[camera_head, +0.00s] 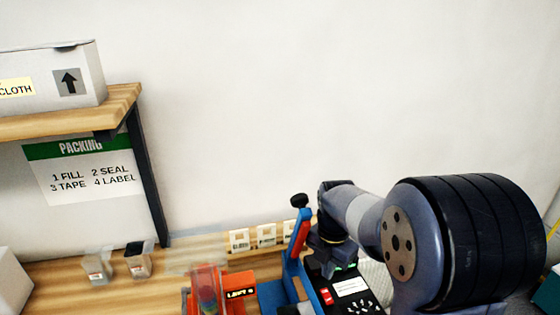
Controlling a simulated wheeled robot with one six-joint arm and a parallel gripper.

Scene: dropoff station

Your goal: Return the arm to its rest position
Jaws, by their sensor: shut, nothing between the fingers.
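My arm (405,235) fills the lower right of the head view, with its large dark joint nearest the camera. It reaches left and then bends down over the bench. My gripper (326,262) is at the dark lower end of the arm, small and partly covered, close above or beside a black device. It is shut and holds nothing that I can see. Its fingertips are hard to make out against the dark things behind.
A wooden bench (60,287) holds two small containers (138,262), an orange tape dispenser (238,285), a blue-and-red lever tool (297,245), a black device (350,292) and white cards (265,236). A shelf (70,117) with a white box (45,75) stands upper left. The wall area above my arm is clear.

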